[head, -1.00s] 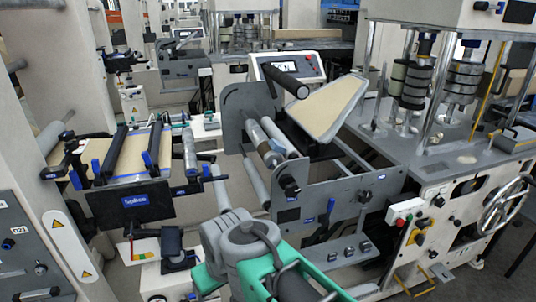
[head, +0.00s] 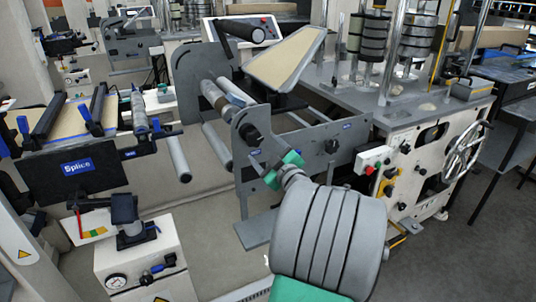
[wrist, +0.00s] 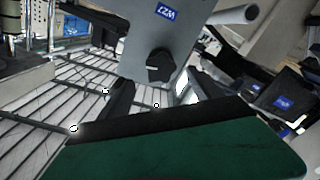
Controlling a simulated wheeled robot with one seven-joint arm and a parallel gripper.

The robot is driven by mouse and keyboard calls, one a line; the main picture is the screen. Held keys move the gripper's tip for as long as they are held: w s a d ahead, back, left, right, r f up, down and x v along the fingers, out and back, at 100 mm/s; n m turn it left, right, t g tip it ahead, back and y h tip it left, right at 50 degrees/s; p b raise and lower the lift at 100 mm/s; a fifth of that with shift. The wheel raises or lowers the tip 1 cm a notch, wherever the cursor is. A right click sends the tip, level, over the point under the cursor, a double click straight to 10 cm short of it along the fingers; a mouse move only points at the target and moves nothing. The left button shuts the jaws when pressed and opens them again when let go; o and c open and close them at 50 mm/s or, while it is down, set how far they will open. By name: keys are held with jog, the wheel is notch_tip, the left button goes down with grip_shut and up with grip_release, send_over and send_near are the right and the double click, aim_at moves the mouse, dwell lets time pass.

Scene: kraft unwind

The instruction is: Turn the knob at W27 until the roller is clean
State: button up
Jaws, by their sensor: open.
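A black round knob (head: 250,133) sits on the upright grey plate at the near end of the roller, with a small blue label under it. In the wrist view the knob (wrist: 159,66) is close, and the blue label (wrist: 166,11) appears upside down and reads W27. My gripper (head: 280,172) is just below and right of the knob in the head view. In the wrist view my gripper (wrist: 155,100) shows dark fingers apart, with the knob beyond them and not between them. The roller (head: 228,92) runs behind the plate; whether it is clean is too small to tell.
Another dark knob (head: 331,146) is on the grey side panel to the right. A splice table (head: 80,170) stands left, with a grey bar (head: 178,158) jutting from it. A white machine with a handwheel (head: 466,150) stands right. Grey floor (head: 215,230) is clear between.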

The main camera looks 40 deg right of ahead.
aim_at(256, 140)
jog(key=x, duration=0.6)
jog(key=shift+w+f, duration=0.2)
jog(key=shift+w, duration=0.1)
jog(key=shift+w+d+r, duration=0.15)
jog(key=shift+w+d, duration=0.05)
jog(key=shift+w, duration=0.35)
